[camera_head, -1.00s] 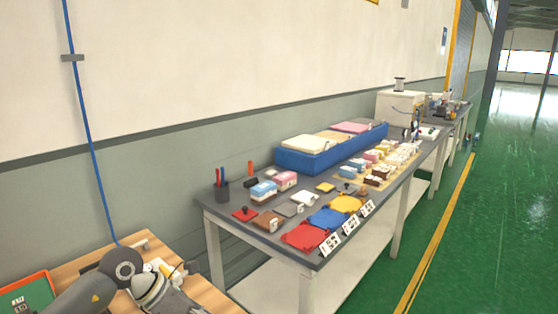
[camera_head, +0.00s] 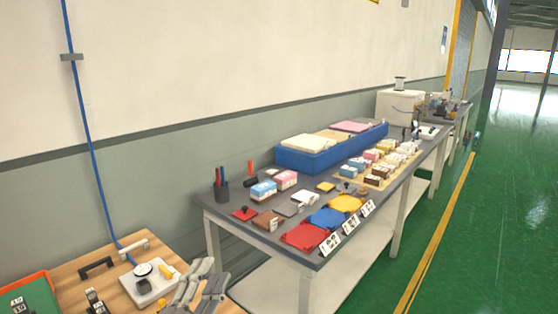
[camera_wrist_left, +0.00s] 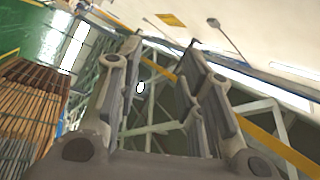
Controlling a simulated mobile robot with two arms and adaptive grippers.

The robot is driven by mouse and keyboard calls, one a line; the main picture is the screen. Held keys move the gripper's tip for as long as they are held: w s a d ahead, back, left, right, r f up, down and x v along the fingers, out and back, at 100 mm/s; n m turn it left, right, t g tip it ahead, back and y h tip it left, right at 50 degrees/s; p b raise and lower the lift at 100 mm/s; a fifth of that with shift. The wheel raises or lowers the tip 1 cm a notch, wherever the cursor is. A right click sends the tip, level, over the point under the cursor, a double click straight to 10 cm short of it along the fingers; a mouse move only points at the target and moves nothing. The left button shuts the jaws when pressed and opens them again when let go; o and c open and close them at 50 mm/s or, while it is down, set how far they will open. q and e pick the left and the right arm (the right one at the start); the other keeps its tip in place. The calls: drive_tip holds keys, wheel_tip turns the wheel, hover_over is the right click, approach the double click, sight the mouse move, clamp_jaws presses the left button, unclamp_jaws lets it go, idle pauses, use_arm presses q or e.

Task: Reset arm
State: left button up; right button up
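My left gripper (camera_head: 203,285) is at the bottom of the head view, in front of the right part of the wooden table. Its fingers point upward. In the left wrist view the two fingers (camera_wrist_left: 158,65) stand apart with nothing between them, so it is open and empty. That view looks up toward a wall and overhead structure. My right gripper is not in view.
The wooden table (camera_head: 77,271) holds a white device (camera_head: 149,287), dark and white handles and a green tray with an orange rim (camera_head: 30,284). A grey table (camera_head: 285,215) carries blue bins (camera_head: 310,160), coloured trays and small boxes. The green floor (camera_head: 490,230) is clear.

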use_arm(q)
drive_tip(key=s+a+f+n+g+y, duration=0.3)
drive_tip(key=a+f+n+y, duration=0.15)
drive_tip(key=f, duration=0.35)
drive_tip(key=s+a+f+n+g+y, duration=0.3)
drive_tip(key=s+f+n, duration=0.15)
drive_tip(key=f, duration=0.25)
drive_tip(key=s+f+n+g+h, duration=0.1)
drive_tip(key=s+f+n+g, duration=0.1)
drive_tip(key=s+f+g, duration=0.6)
drive_tip(key=s+f+n+g+h, duration=0.1)
drive_tip(key=s+f+n+g, duration=0.2)
drive_tip(key=s, duration=0.8)
wheel_tip(320, 180, down, 28)
drive_tip(key=s+g, duration=0.1)
drive_tip(key=s, duration=0.2)
drive_tip(key=s+a+f+g, duration=0.1)
drive_tip(key=s+a+f, duration=0.1)
drive_tip(key=s+f, duration=1.4)
drive_tip(key=shift+m, duration=0.4)
